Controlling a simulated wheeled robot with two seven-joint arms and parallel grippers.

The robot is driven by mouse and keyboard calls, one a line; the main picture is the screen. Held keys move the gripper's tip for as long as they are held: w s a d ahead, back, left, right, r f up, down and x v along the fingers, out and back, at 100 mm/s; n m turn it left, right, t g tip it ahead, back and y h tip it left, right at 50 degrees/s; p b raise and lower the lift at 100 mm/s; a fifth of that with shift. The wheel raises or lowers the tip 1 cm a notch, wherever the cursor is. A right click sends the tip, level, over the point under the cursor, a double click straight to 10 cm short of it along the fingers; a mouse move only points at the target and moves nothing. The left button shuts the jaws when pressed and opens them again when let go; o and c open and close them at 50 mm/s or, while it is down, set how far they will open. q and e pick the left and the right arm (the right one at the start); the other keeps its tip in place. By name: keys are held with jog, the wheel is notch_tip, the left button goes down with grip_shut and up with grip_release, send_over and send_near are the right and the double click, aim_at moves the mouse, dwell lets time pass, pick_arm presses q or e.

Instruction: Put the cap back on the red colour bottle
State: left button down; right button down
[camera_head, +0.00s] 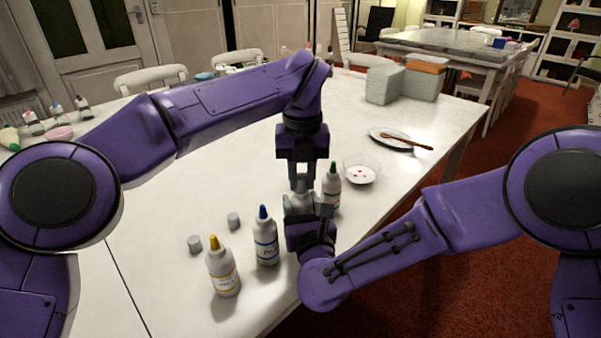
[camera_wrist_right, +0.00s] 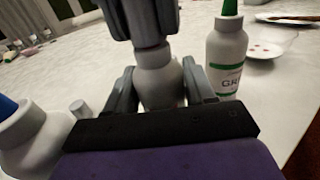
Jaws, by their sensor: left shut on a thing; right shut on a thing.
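A white bottle (camera_wrist_right: 157,80) stands upright between the fingers of my right gripper (camera_wrist_right: 158,88), which is shut on it. In the head view my right gripper (camera_head: 301,207) hides most of this bottle. My left gripper (camera_head: 300,185) points down directly above the bottle's top. It is shut, and its fingers hide the cap between them and the bottle's nozzle. I cannot tell whether the cap is seated on the nozzle.
A green-tipped bottle (camera_head: 331,186) stands close right of the grippers. A blue-tipped bottle (camera_head: 265,240) and yellow-tipped bottle (camera_head: 223,270) stand front left, near two loose grey caps (camera_head: 234,220) (camera_head: 195,243). A clear bowl (camera_head: 360,172) and a plate with a brush (camera_head: 391,139) lie behind right.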

pick_arm(q)
jog(key=m, duration=0.8)
jog(key=shift+m, duration=0.3)
jog(key=m, duration=1.9)
jog(key=shift+m, duration=0.4)
jog(key=c, duration=0.8)
grip_release()
jog(key=shift+c, duration=0.2)
jog(key=shift+s, duration=0.1)
